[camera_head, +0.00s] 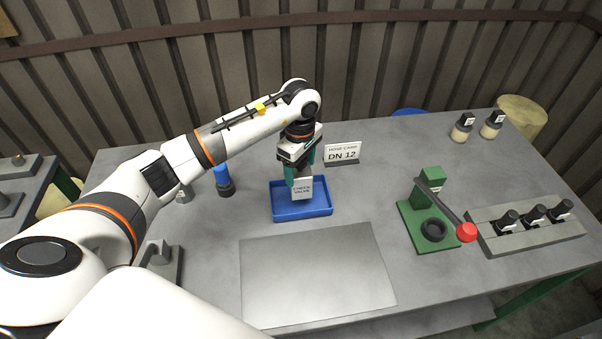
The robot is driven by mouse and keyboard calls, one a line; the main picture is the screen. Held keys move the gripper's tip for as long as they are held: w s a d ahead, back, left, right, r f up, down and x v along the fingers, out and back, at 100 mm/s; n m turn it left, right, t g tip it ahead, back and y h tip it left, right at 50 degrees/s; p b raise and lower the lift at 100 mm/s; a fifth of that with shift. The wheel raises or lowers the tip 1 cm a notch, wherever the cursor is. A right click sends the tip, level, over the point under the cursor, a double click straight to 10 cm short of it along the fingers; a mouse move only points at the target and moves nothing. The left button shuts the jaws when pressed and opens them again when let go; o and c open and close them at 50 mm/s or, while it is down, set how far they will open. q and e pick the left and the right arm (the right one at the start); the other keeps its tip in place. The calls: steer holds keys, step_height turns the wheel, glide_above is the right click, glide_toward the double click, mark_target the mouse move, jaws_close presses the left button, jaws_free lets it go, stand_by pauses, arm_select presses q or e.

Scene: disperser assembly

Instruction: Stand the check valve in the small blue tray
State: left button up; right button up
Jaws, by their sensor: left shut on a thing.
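The small blue tray (318,212) lies on the table behind the metal sheet. Only a small grey piece of the valve shows between the fingers. A pale label reading "CHECK VALVE" (302,189) covers the area just below it. I cannot tell whether the valve touches the tray floor. My right gripper is not in view.
A "DN 12" card (342,153) stands behind the tray. A blue-and-dark bottle (224,181) is to its left. A green press with a red knob (430,215) and a grey rack of dark-capped pieces (531,227) are at right. The metal sheet (316,273) is bare.

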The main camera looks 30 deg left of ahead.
arm_select(q)
step_height(320, 180, down, 4)
steer(key=shift+r+p, duration=0.2)
steer(key=shift+p, duration=0.3)
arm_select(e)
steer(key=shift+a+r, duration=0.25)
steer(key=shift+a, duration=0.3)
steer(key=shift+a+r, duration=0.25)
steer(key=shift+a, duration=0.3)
arm_select(q)
steer(key=shift+f, duration=0.1)
steer(key=shift+f, duration=0.1)
steer(key=o, duration=1.8)
steer(key=shift+o, duration=0.2)
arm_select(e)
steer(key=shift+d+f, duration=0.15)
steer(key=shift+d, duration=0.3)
